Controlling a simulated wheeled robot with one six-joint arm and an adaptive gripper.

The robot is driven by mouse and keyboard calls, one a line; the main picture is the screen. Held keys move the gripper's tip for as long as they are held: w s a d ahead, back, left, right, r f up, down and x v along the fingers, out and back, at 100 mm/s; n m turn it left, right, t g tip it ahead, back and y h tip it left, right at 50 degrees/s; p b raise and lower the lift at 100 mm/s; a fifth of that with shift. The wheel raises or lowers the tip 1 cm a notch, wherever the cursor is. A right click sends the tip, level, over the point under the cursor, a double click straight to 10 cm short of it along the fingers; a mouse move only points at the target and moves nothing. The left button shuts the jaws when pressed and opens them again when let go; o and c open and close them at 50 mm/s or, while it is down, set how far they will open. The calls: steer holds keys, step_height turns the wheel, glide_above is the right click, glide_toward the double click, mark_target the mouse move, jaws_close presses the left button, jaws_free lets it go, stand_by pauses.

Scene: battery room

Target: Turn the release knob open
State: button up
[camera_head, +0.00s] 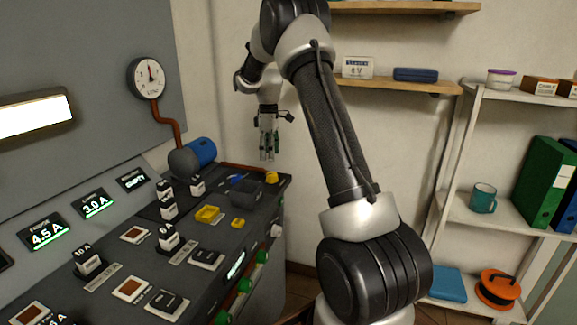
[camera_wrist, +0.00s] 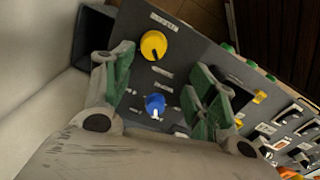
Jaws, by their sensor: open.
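My gripper (camera_head: 267,157) hangs above the far end of the grey control desk (camera_head: 205,228), fingers down, open and empty. In the wrist view its two green-padded fingers (camera_wrist: 160,75) are spread with two knobs between them in the picture. One is a blue knob (camera_wrist: 155,105) with a white pointer mark. The other is a round yellow knob (camera_wrist: 153,45) with a dark mark. Both knobs also show in the head view, blue (camera_head: 236,178) and yellow (camera_head: 271,177). Neither is touched. Their labels are too small to read, so I cannot tell which is the release knob.
A dark open box (camera_head: 246,192) stands beside the blue knob. A yellow part (camera_head: 208,214) and several switches sit nearer on the desk. A blue cylinder (camera_head: 201,152) and a gauge (camera_head: 148,77) are at the back left. Shelves (camera_head: 500,212) stand right; air around my gripper is clear.

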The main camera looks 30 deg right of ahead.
mark_target(272, 173)
steer(key=shift+w+d+f, duration=0.2)
steer(key=shift+d+f, duration=0.15)
steer(key=shift+f, duration=0.15)
steer(key=shift+w+d+f, duration=0.2)
steer(key=shift+d+f, duration=0.1)
steer(key=shift+f, duration=0.15)
step_height(272, 173, down, 7)
steer(key=shift+s+a+r, duration=0.1)
steer(key=c, duration=1.1)
